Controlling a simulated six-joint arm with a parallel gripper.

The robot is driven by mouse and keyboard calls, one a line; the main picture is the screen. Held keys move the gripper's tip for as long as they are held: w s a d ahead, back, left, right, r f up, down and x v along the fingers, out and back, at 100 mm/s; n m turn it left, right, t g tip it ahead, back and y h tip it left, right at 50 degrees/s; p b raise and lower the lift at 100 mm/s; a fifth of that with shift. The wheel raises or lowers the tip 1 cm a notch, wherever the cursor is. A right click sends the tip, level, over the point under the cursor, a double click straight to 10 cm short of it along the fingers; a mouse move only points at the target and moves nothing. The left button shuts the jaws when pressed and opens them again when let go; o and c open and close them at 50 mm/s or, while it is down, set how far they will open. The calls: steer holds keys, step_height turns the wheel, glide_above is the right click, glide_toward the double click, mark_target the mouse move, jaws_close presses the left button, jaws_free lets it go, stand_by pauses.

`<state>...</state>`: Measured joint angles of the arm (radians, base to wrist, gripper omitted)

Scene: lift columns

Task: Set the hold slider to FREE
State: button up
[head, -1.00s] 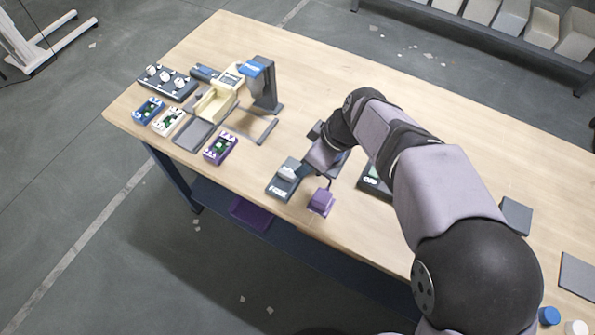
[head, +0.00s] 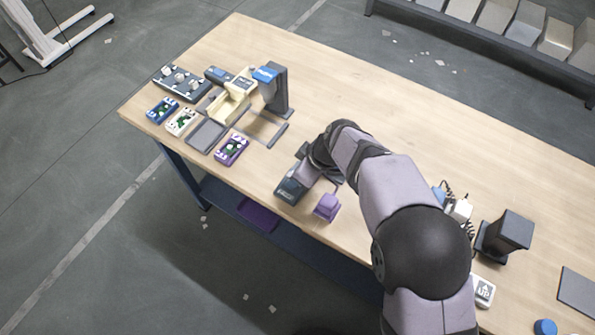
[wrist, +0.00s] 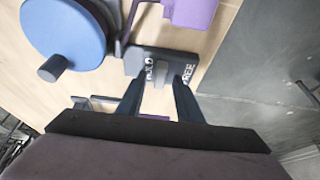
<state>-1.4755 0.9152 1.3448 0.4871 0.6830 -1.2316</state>
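The hold slider is a dark box (head: 290,190) near the table's front edge in the head view; my arm hides much of its top. In the wrist view the slider box (wrist: 180,62) carries white lettering, HOLD on the left and FREE on the right. A grey slider knob (wrist: 162,76) stands between the two labels, nearer HOLD. My gripper (wrist: 158,82) is open, with its dark fingers apart on either side of the knob. I see gaps beside the knob; contact cannot be told. In the head view my gripper (head: 306,172) is over the box.
A purple block (head: 327,206) stands just right of the slider box. A large blue disc (wrist: 62,35) with a grey peg is left in the wrist view. The table's front edge is close.

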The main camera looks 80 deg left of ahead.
mark_target(286, 188)
steer(key=shift+s+f, duration=0.1)
steer(key=shift+f, duration=0.15)
steer(key=shift+c, duration=0.6)
jaws_close()
steer(key=shift+s+d+f+b, duration=0.2)
steer(key=shift+s+b, duration=0.1)
steer(key=shift+b, duration=0.1)
steer(key=shift+s+d+r+b, duration=0.15)
steer(key=shift+s+d+b, duration=0.4)
steer(key=shift+s+d, duration=0.25)
steer(key=shift+o, duration=0.6)
jaws_free()
steer(key=shift+d, duration=0.1)
